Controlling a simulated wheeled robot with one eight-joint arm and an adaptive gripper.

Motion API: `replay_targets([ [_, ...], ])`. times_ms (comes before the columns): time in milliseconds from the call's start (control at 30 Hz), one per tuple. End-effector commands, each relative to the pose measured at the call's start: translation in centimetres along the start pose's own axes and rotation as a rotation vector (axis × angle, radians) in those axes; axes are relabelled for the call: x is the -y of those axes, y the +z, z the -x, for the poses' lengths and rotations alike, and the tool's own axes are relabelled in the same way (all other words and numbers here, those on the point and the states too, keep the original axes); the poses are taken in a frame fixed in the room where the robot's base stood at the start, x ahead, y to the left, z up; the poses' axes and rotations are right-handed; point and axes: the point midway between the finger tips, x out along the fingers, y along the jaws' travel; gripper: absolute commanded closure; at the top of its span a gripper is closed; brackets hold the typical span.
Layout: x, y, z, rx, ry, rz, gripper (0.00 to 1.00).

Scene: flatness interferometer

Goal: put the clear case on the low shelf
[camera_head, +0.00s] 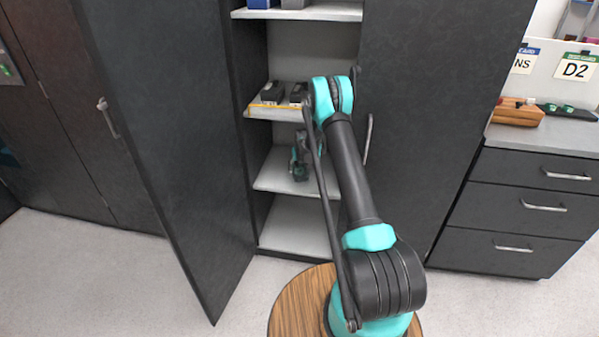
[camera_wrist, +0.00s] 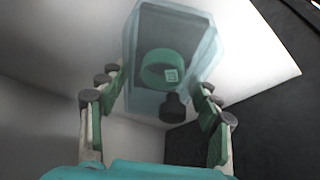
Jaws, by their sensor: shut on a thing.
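The clear case (camera_wrist: 175,38) is a see-through pale blue box with a green ring and a dark knob-like part showing in it. It sits between the fingers of my gripper (camera_wrist: 158,88), which is shut on it. In the head view my gripper (camera_head: 300,160) reaches into the open cabinet, just above a low grey shelf (camera_head: 268,181). The case cannot be made out there, behind my arm. In the wrist view a pale surface lies around the case; I cannot tell whether the case touches it.
A higher shelf (camera_head: 262,112) holds dark items and a yellow strip. The cabinet's bottom board (camera_head: 290,230) looks bare. An open dark door (camera_head: 175,130) stands on the left, another dark panel (camera_head: 430,110) on the right.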

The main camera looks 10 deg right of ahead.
Motion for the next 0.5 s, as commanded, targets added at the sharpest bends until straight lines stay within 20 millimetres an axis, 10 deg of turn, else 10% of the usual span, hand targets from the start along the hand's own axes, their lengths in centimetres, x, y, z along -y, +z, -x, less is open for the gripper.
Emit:
replay_targets([
  [500, 0.0, 0.9, -2.1, 0.000, 0.000, 0.000, 0.74],
])
